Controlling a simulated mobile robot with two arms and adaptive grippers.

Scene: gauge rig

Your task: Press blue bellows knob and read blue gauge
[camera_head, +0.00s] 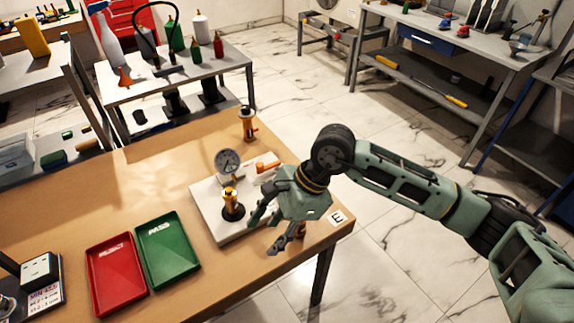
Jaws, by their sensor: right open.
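A brass knob piece (231,197) on a black foot stands at the front of the base. An orange lever-like part (266,164) lies at the back right. I see no blue on the knob or gauge, and the dial is too small to read. My right gripper (264,229) is open and empty over the right edge of the base, to the right of the brass knob piece. It hides part of the base. My left gripper is out of view.
A red tray (116,275) marked REJECT and a green tray (167,249) marked PASS lie to the left. A brass piece (247,125) stands behind the gauge. An E card (338,218) lies near the right edge.

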